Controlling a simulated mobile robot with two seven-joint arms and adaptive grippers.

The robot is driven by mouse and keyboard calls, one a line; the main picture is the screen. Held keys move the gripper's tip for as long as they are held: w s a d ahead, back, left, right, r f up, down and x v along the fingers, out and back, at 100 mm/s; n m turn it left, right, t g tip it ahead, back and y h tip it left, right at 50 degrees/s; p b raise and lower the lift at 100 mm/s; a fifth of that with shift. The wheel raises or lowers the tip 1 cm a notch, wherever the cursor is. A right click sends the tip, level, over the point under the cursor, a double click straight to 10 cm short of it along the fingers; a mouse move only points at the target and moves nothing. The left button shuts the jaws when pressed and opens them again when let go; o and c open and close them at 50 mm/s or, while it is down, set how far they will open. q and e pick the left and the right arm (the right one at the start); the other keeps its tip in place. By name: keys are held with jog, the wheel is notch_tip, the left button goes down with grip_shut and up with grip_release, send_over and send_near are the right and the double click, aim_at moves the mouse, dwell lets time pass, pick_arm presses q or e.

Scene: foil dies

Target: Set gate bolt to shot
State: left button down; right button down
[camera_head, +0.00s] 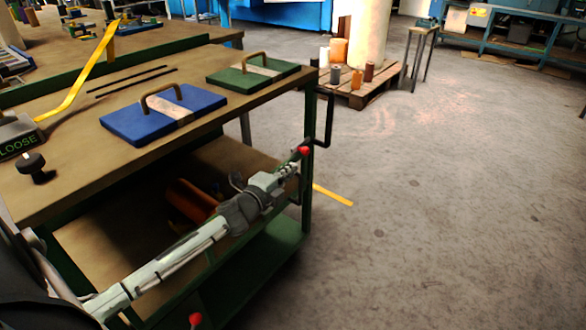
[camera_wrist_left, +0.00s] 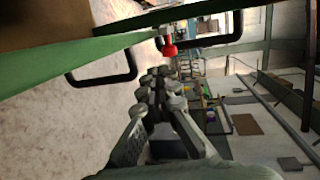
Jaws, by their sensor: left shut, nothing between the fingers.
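A red knob (camera_head: 304,150), which may be the gate bolt's handle, sits by the bench's green corner post. A red knob also shows in the left wrist view (camera_wrist_left: 169,48), on a short stem against a green rail. My left gripper (camera_head: 292,168) is shut and empty, its tips just below and left of the knob. In the left wrist view its closed fingertips (camera_wrist_left: 160,74) point at the knob with a small gap in the picture; I cannot tell whether they touch. The bolt's bar and its position cannot be made out. My right gripper is out of view.
A black crank-shaped handle (camera_head: 327,122) projects from the bench's right end. Blue (camera_head: 163,113) and green (camera_head: 252,72) handled plates lie on the bench top (camera_head: 75,165). A second red knob (camera_head: 195,320) is low in front. The floor at right is clear.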

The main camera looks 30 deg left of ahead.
pick_arm(q)
jog(key=s+r, duration=0.1)
jog(key=s, duration=0.6)
jog(key=shift+s+d, duration=0.15)
jog(key=shift+s, duration=0.25)
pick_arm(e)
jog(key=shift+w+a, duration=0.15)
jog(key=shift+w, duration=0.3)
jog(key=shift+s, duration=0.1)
